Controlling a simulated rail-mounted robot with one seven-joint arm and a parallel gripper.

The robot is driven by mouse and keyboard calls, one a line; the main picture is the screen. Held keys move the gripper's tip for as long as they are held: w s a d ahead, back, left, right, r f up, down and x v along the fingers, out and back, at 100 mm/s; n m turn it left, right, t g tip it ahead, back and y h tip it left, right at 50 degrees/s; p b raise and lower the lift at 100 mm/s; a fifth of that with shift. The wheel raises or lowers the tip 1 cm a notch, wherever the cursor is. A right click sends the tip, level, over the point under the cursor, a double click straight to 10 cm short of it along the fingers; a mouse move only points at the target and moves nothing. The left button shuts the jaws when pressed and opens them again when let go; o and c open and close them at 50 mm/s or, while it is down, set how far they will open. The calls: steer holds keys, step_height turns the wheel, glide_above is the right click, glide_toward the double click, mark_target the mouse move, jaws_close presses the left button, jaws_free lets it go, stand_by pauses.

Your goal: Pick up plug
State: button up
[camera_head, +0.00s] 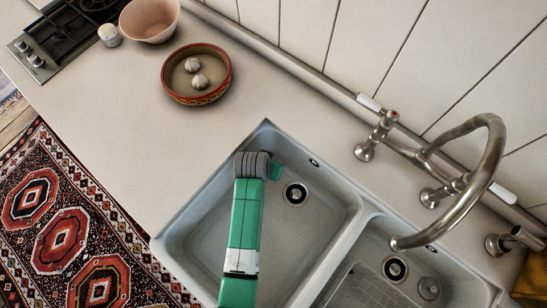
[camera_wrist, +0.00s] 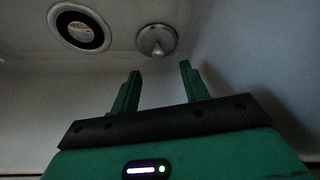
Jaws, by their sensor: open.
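In the wrist view, a round metal plug (camera_wrist: 157,40) with a small raised knob lies on the basin floor to the right of a dark-ringed drain (camera_wrist: 79,27). My gripper (camera_wrist: 160,68) is open, with its two green fingers apart and empty. The plug shows beyond the fingertips, roughly in line with the gap, and no contact is visible. In the head view, my green arm reaches over the left basin, whose drain (camera_head: 295,194) is uncovered. My fingers are hidden there. No plug shows in that basin; my arm covers part of its floor.
The right basin (camera_head: 365,290) has a drain (camera_head: 395,268) and a round plug-like piece (camera_head: 429,288). A curved metal faucet (camera_head: 490,165) arches over it. A divider separates the basins. A bowl with garlic (camera_head: 168,82) stands on the otherwise largely clear counter (camera_head: 120,135).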

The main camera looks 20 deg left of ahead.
steer(key=shift+w+f, duration=0.35)
steer(key=shift+f, duration=0.3)
steer(key=b+x, duration=0.2)
steer(key=x, duration=0.2)
steer(key=shift+s+d+f, duration=0.1)
steer(key=shift+f, duration=0.15)
steer(key=shift+w+f, duration=0.3)
steer(key=shift+c, duration=0.5)
jaws_close()
